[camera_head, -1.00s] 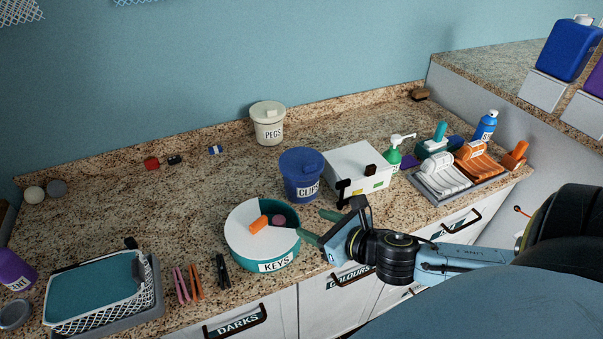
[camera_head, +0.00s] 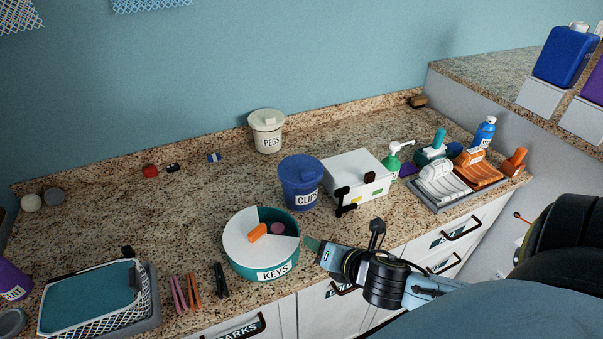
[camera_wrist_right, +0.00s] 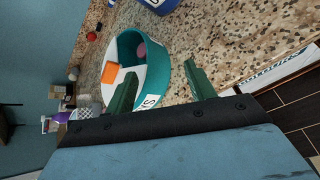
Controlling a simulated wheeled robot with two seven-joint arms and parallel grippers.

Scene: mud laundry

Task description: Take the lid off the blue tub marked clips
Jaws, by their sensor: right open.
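The blue tub marked CLIPS (camera_head: 300,197) stands upright on the speckled counter with its blue lid (camera_head: 301,167) on top. In the right wrist view only a small part of the blue tub (camera_wrist_right: 160,4) shows at the top edge. My right gripper (camera_head: 311,243) is in front of the tub, near the counter's front edge and just right of the KEYS bowl. In the right wrist view its two green fingers (camera_wrist_right: 160,76) are spread, with nothing held between them. My left gripper is not in view.
The teal KEYS bowl (camera_head: 261,266), with a partial white cover, stands left of my right gripper. A white box (camera_head: 357,174) with a black clip is close right of the tub. The PEGS tub (camera_head: 267,136) stands behind.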

